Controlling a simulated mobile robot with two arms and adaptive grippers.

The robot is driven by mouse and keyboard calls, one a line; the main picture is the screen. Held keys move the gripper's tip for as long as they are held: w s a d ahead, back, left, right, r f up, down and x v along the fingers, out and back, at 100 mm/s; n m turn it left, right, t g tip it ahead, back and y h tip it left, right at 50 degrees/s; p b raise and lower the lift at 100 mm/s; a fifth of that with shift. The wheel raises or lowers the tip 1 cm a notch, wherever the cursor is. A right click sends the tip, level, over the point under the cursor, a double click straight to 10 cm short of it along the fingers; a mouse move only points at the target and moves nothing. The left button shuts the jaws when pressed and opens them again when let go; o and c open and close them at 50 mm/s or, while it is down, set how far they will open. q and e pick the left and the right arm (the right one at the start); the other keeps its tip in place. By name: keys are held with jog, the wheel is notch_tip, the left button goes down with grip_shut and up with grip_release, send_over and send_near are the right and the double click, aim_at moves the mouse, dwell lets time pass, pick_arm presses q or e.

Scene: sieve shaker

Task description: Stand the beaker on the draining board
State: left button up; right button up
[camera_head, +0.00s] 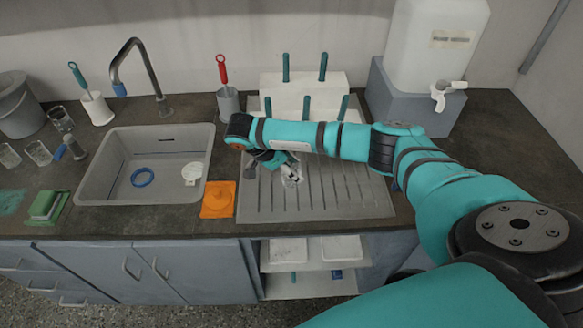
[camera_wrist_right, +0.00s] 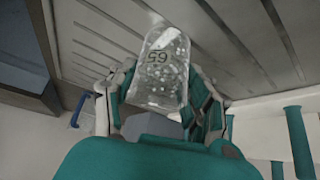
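A clear glass beaker (camera_head: 291,178) with a dark number on its side is at my right gripper (camera_head: 277,162), over the left part of the grey ribbed draining board (camera_head: 345,203). In the right wrist view the beaker (camera_wrist_right: 160,70) sits between the two fingers of my right gripper (camera_wrist_right: 160,98), which flank it closely on both sides. The ribbed board (camera_wrist_right: 105,38) lies behind it in that view. I cannot tell whether the beaker's base touches the board. My left gripper is not in view.
A grey sink (camera_head: 110,190) holding a blue ring (camera_head: 143,177) lies left of the board, with an orange mat (camera_head: 217,200) between. A white block with teal pegs (camera_head: 300,86) stands behind. A white water tank (camera_head: 430,50) stands at back right. Several glasses (camera_head: 38,152) stand far left.

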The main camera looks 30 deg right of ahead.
jog(key=o, duration=0.3)
jog(key=shift+r, duration=0.15)
jog(key=v, duration=1.2)
jog(key=shift+a, duration=0.1)
